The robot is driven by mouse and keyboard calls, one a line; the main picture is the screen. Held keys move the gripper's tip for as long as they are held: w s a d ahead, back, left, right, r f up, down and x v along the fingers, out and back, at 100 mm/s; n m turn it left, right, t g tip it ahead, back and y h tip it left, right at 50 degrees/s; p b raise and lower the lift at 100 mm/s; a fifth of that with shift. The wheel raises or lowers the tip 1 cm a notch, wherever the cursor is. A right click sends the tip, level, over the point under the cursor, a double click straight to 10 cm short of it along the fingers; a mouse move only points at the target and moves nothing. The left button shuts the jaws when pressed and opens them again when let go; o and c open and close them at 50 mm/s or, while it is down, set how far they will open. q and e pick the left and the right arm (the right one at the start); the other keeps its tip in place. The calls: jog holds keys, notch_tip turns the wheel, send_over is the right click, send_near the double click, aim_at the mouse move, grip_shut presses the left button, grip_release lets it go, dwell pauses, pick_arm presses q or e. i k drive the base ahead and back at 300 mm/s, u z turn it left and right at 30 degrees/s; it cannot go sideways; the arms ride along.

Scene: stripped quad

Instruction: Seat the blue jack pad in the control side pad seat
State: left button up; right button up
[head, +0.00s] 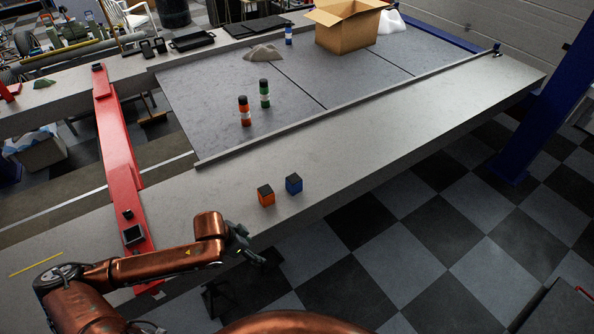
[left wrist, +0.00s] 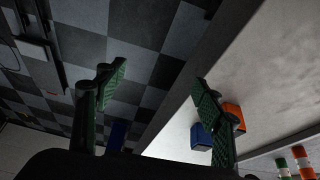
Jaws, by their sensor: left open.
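The blue jack pad (head: 294,184), a small blue block with a dark top, stands on the grey ledge. It also shows in the left wrist view (left wrist: 200,137), beside and partly behind one finger. My left gripper (head: 245,245) is near the ledge's front edge, to the left of and nearer than the pad, apart from it. In the left wrist view its green-padded fingers (left wrist: 158,90) are spread with nothing between them. A dark square frame (head: 133,235) on the red beam (head: 120,165) looks like a pad seat; I cannot tell whether it is the control side one. My right gripper is out of view.
An orange block (head: 266,196) stands just left of the blue pad. Orange (head: 245,111) and green (head: 264,94) banded cylinders stand on the grey panel behind a raised rail. A cardboard box (head: 345,30) is farther back. The ledge (head: 400,145) is clear to the right.

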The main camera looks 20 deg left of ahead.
aim_at(124, 179)
jog(key=i, duration=1.25)
